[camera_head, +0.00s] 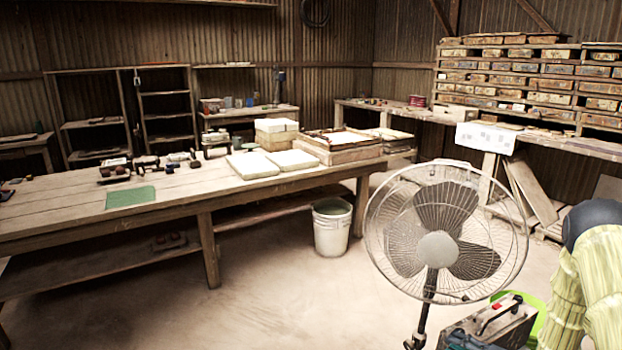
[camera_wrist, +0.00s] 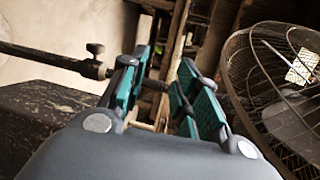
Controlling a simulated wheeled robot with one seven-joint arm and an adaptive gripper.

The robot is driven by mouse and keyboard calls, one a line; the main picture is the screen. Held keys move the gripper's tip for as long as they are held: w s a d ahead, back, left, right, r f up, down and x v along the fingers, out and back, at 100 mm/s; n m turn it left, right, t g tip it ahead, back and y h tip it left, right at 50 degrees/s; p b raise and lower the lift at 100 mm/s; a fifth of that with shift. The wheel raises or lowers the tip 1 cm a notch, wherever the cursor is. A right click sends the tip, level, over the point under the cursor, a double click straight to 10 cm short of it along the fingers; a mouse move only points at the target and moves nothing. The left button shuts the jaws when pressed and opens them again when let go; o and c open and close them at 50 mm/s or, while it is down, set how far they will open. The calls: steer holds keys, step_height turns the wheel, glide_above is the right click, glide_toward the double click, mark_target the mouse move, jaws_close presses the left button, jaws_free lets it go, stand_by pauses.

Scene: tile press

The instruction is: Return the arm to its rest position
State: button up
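My arm (camera_head: 595,280), in a pale yellow sleeve with a dark rounded joint, shows at the lower right edge of the head view. I see nothing clearly held; dark parts and wooden pieces show behind the gap. A caged fan (camera_head: 437,248) stands near my arm in the head view. A round wire fan cage (camera_wrist: 280,90) also shows close on the right of the wrist view.
A dark rod with a knob (camera_wrist: 60,60) lies left of the fingers. A wooden workbench (camera_head: 60,210) carries pale slabs (camera_head: 252,166) and a green sheet (camera_head: 130,197). A white bucket (camera_head: 332,228) stands beside it. A toolbox (camera_head: 490,325) is beside the fan.

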steer(key=s+a+f+n+g+h+p, duration=0.4)
steer(key=s+a+f+h, duration=0.45)
steer(key=s+a, duration=0.6)
steer(key=s+a+n+g+h+p, duration=0.1)
steer(key=s+a+n+g, duration=0.2)
steer(key=s, duration=1)
steer(key=s+a+n+g+h+p, duration=0.1)
steer(key=s+a+n+g, duration=0.3)
steer(key=s, duration=1)
steer(key=shift+s+a+g, duration=0.2)
steer(key=shift+a+g, duration=0.45)
steer(key=shift+g, duration=0.25)
steer(key=shift+d, duration=0.1)
